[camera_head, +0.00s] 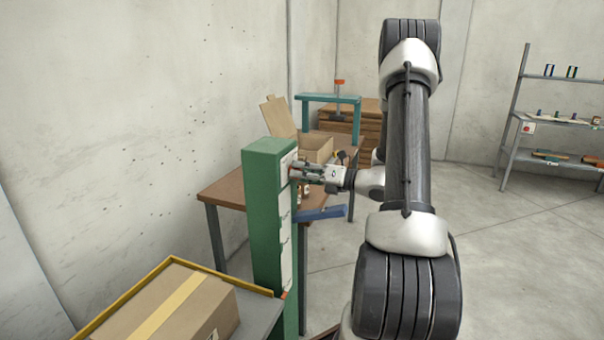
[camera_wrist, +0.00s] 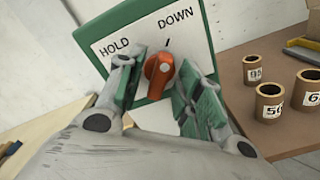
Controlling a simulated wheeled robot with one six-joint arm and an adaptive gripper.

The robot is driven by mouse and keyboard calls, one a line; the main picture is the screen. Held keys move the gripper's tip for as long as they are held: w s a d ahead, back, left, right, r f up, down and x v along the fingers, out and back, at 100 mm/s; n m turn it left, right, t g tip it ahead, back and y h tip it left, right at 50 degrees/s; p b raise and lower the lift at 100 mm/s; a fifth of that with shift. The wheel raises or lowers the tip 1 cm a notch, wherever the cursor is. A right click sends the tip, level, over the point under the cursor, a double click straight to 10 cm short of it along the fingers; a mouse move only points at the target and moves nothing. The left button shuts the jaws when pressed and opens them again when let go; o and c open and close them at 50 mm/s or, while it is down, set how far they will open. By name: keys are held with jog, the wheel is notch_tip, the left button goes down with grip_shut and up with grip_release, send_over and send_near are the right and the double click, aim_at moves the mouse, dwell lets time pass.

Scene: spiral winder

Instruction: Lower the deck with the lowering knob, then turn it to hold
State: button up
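The lowering knob (camera_wrist: 158,68) is orange and sits on a white plate (camera_wrist: 140,38) marked HOLD at left and DOWN at right. It points up and slightly right, near a short dark tick between the two words. The plate is on a tall green post (camera_head: 266,225) in the head view. My gripper (camera_wrist: 160,88) is open, with one green-padded finger on each side of the knob and gaps visible between. In the head view my gripper (camera_head: 300,172) is at the upper part of the post and hides the knob. I cannot tell which part is the deck.
Numbered brown tubes (camera_wrist: 269,100) stand on a brown table (camera_head: 228,190) behind the post. A blue bar (camera_head: 320,213) juts right from the post. A carton (camera_head: 170,312) lies at front left inside a yellow rim (camera_head: 128,296). Shelves (camera_head: 510,125) stand far right; the floor between is clear.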

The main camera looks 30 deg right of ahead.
grip_shut()
jog(key=shift+n, duration=7.9)
grip_release()
